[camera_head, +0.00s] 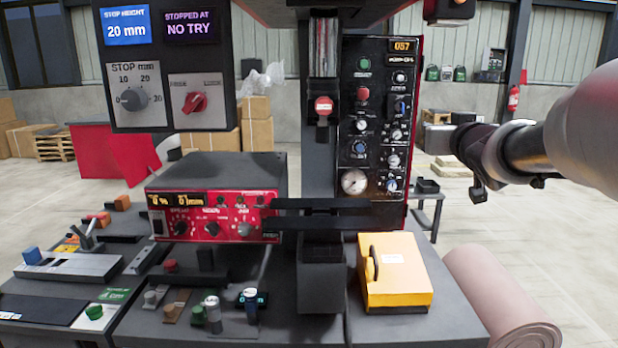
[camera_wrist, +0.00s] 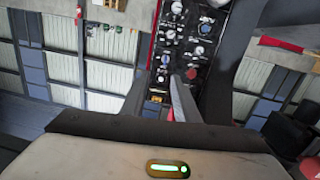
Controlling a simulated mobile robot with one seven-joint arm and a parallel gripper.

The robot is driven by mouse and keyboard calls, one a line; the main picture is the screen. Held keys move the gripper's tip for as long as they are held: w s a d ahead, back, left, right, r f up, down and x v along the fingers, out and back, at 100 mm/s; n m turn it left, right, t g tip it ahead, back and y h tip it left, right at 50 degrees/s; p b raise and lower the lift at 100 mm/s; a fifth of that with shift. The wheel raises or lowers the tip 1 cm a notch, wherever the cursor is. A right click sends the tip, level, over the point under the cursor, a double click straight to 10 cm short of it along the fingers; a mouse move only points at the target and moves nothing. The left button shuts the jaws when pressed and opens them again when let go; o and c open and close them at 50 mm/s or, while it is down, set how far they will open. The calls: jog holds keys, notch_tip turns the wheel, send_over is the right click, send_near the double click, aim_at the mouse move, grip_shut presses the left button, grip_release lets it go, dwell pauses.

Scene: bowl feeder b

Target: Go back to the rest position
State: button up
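My arm reaches in from the right in the head view. My gripper (camera_head: 474,158) is at its dark end, in the air to the right of the black control panel (camera_head: 378,120) and apart from it. In the wrist view the gripper's pale body fills the bottom, with dark narrow parts (camera_wrist: 182,100) ahead of it and the control panel (camera_wrist: 192,45) beyond. No held thing shows. The finger gap cannot be made out.
A red-fronted unit (camera_head: 212,216) stands on the dark bench, with a yellow box (camera_head: 398,272) to its right. A sign reading "STOPPED AT NO TRY" (camera_head: 190,27) hangs upper left. A pink roll (camera_head: 500,300) lies lower right. Floor is open behind my gripper.

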jog(key=s+a+f+g, duration=0.4)
jog(key=s+f, duration=0.3)
jog(key=s, duration=0.4)
jog(key=s+a+f+g+y, duration=0.1)
jog(key=s+a+f+g, duration=0.5)
jog(key=s, duration=0.5)
jog(key=s+a+f+g, duration=0.1)
jog(key=s+a+f, duration=0.2)
jog(key=s+f, duration=0.75)
notch_tip(320, 180, up, 20)
jog(key=s+p, duration=0.1)
jog(key=p, duration=1.7)
jog(key=shift+s+g+p, duration=0.3)
jog(key=shift+p, duration=0.1)
